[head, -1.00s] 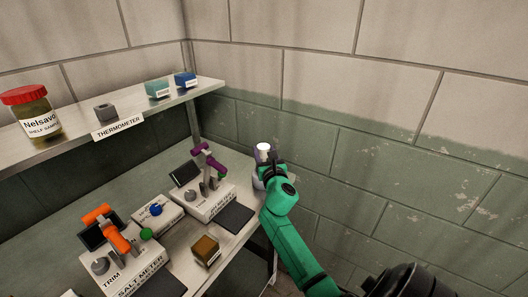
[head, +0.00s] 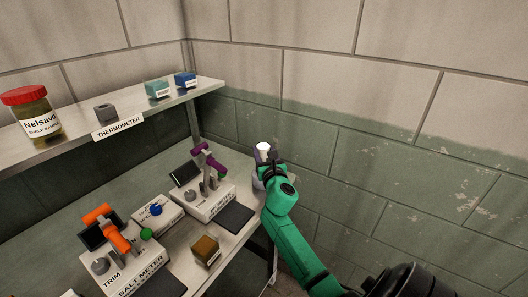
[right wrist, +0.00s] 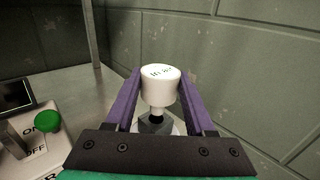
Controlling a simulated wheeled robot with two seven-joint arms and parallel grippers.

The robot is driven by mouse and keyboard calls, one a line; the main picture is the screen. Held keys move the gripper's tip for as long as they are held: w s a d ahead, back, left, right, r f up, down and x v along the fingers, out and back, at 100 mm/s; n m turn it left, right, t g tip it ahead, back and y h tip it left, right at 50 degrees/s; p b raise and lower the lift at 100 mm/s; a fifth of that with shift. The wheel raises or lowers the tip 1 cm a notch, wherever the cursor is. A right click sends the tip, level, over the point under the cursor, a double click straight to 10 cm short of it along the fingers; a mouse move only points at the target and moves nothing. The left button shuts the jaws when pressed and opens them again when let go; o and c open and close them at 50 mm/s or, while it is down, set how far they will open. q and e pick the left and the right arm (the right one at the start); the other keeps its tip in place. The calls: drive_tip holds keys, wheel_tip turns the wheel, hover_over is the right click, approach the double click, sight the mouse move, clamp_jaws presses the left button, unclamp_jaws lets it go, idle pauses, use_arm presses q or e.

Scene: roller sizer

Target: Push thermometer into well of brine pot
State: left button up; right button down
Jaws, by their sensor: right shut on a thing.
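The thermometer shows its white round head (right wrist: 160,88) with dark lettering on top. It stands upright between the purple fingers of my right gripper (right wrist: 161,100), which is shut on it. In the head view the white head (head: 263,147) shows at the bench's right end, near the wall. My left gripper is not in view.
An orange-levered salt meter (head: 136,274) and a purple-levered meter (head: 208,208) stand on the bench left of my right arm, with a brown block (head: 206,249) between. The shelf above holds a jar (head: 34,115) and a grey block (head: 105,112) behind a THERMOMETER label. The wall is close.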

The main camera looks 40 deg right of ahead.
sight(264, 160)
drive_tip(key=shift+f+b, duration=1.85)
drive_tip(key=shift+f, duration=0.2)
drive_tip(key=shift+c, duration=0.9)
unclamp_jaws()
drive_tip(key=shift+r, duration=0.1)
drive_tip(key=b+v, duration=0.1)
drive_tip(key=v, duration=1.3)
drive_tip(key=shift+s, duration=0.35)
drive_tip(key=shift+a, duration=0.1)
